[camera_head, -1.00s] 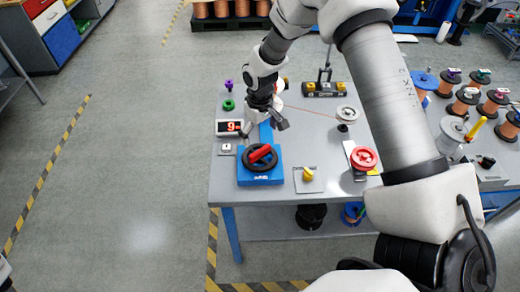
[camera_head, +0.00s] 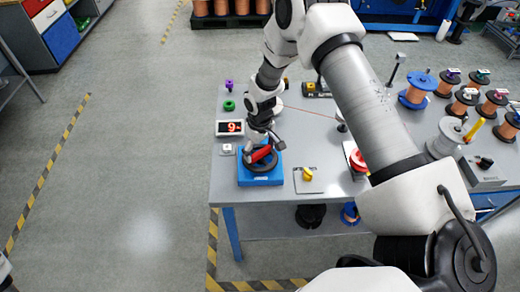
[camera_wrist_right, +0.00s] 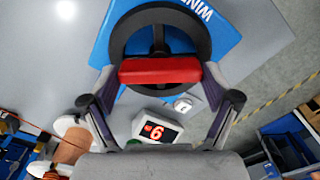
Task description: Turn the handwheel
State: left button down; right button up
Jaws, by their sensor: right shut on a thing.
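The handwheel (camera_head: 262,164) is a dark ring with a red grip bar across it, mounted on a blue block (camera_head: 263,181) at the front left of the grey table. In the right wrist view the black ring (camera_wrist_right: 202,38) and its red bar (camera_wrist_right: 160,71) fill the upper middle. My right gripper (camera_head: 262,147) reaches down to the wheel from above. In the right wrist view its two fingers (camera_wrist_right: 160,80) stand at both ends of the red bar and are shut on it.
A display (camera_head: 230,127) with red digits stands behind the wheel on the left. A yellow knob on a plate (camera_head: 308,174) sits to the right of the block. Copper spools (camera_head: 467,101) stand at the far right. The floor left of the table is clear.

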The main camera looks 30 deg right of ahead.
aim_at(260, 151)
jog(key=shift+r+m, duration=0.1)
jog(key=shift+m, duration=0.4)
jog(key=o, duration=0.9)
notch_tip(260, 151, up, 12)
